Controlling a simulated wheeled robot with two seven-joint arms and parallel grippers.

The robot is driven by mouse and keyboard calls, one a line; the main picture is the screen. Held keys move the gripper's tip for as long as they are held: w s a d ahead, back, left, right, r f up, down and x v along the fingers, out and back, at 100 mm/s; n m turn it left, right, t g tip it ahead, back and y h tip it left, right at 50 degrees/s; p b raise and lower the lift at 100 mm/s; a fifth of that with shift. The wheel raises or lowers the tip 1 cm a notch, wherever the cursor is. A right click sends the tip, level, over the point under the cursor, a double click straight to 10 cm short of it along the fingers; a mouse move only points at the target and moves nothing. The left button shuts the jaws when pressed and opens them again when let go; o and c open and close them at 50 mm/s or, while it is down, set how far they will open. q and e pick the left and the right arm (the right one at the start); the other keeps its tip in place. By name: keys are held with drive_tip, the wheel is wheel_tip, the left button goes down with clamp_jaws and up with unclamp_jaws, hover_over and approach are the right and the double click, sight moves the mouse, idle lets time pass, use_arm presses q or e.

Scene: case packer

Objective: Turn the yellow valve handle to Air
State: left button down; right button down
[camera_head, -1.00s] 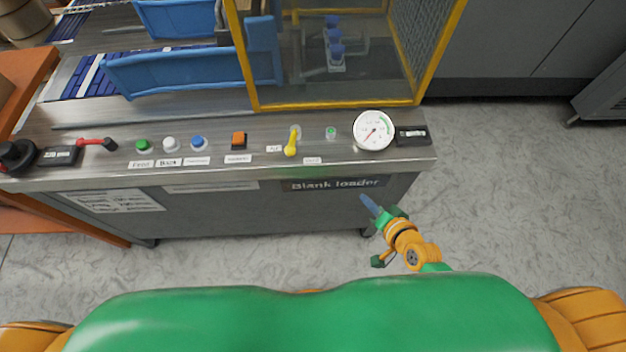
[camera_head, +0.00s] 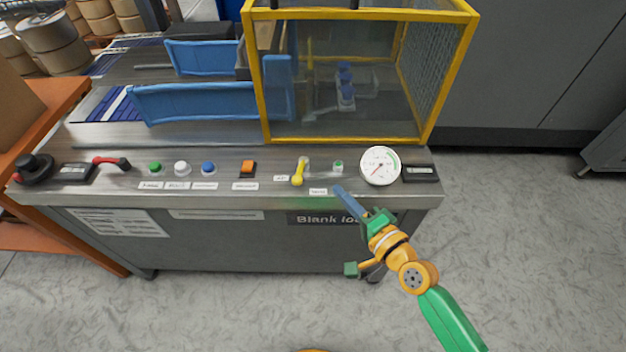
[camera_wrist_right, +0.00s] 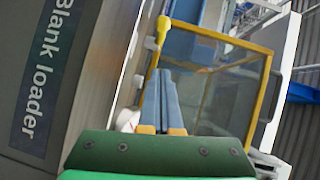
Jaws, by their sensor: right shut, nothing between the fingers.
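My left gripper is out of view.
A round gauge (camera_head: 380,166) and a green indicator (camera_head: 338,167) sit right of the handle. An orange switch (camera_head: 248,168) and several push buttons are to its left. A yellow-framed guard (camera_head: 345,140) stands behind the panel. Floor at right is clear.

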sight(304, 168)
drive_tip(key=w+a, duration=0.2)
drive_tip(key=w+a+f, duration=0.1)
drive_tip(key=w+a, duration=0.1)
drive_tip(key=a, duration=0.1)
drive_tip(key=shift+w+a+f, duration=0.15)
drive_tip(key=shift+w+a, duration=0.1)
drive_tip(key=shift+w, duration=0.15)
drive_tip(key=shift+a+f, duration=0.1)
drive_tip(key=shift+a, duration=0.35)
